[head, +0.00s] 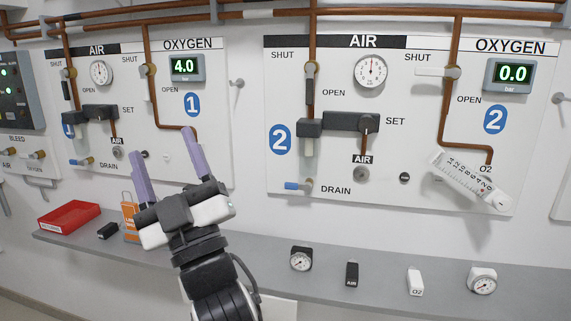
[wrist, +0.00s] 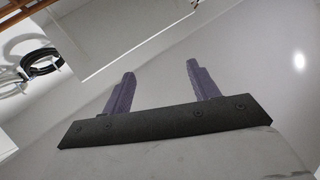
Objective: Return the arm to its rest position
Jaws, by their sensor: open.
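My gripper (head: 167,158) is open and empty in the head view, its two purple fingers pointing up in front of wall panel 1. It is above the shelf and apart from the panel's valves as far as I can tell. In the wrist view the two fingers (wrist: 160,88) stand wide apart with nothing between them. Behind them is a plain pale surface. My arm comes up from the bottom of the head view and hides part of the shelf.
Panel 1 (head: 218,165) reads 4.0 and panel 2 (head: 400,205) reads 0.0. A tilted white flowmeter (head: 467,180) is at panel 2's O2 outlet. The grey shelf (head: 540,293) holds gauges, small blocks and a red tray (head: 69,216). A dark coiled hose (wrist: 40,62) shows in the wrist view.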

